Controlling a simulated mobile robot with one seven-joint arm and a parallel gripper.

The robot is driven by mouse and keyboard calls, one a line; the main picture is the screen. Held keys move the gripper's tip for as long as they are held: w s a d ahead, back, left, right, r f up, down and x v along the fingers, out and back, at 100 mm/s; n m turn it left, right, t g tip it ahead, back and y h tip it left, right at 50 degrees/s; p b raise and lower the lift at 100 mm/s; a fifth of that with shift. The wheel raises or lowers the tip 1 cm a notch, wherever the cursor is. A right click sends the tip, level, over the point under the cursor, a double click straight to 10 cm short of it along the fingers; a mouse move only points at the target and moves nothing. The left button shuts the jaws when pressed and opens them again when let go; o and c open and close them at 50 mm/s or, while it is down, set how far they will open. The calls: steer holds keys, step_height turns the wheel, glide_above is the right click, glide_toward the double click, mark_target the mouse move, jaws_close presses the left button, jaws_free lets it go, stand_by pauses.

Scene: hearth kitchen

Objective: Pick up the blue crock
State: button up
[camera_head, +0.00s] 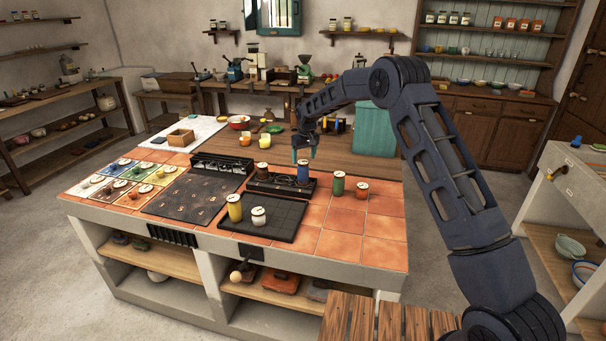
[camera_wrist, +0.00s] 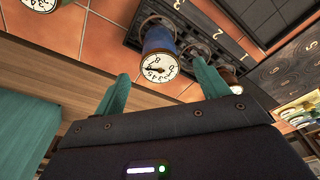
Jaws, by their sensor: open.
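The blue crock (camera_head: 303,172) has a white dial-like lid and stands in a black rack (camera_head: 268,184) on the tiled counter. In the wrist view the blue crock (camera_wrist: 160,40) shows its numbered lid toward the camera, between and just beyond the teal fingertips. My gripper (camera_head: 304,154) is open and empty, close above the blue crock. In the wrist view my gripper (camera_wrist: 160,80) has one finger to each side of the lid. I cannot tell whether a finger touches it.
A green crock (camera_head: 338,184) and a reddish-brown crock (camera_head: 361,190) stand on the tiles to the right. A yellow crock (camera_head: 235,208) and a white crock (camera_head: 259,216) stand in front on a dark tray (camera_head: 285,225). Bare tiles (camera_head: 345,245) lie at front right.

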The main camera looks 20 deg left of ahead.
mark_target(303, 162)
steer(key=shift+w+a+f, duration=0.15)
steer(key=shift+f, duration=0.8)
steer(key=shift+w+a+f, duration=0.1)
steer(key=shift+f, duration=0.9)
steer(key=shift+w+a+f, duration=0.15)
steer(key=shift+f, duration=0.8)
steer(key=shift+c, duration=0.4)
steer(key=c, duration=1.2)
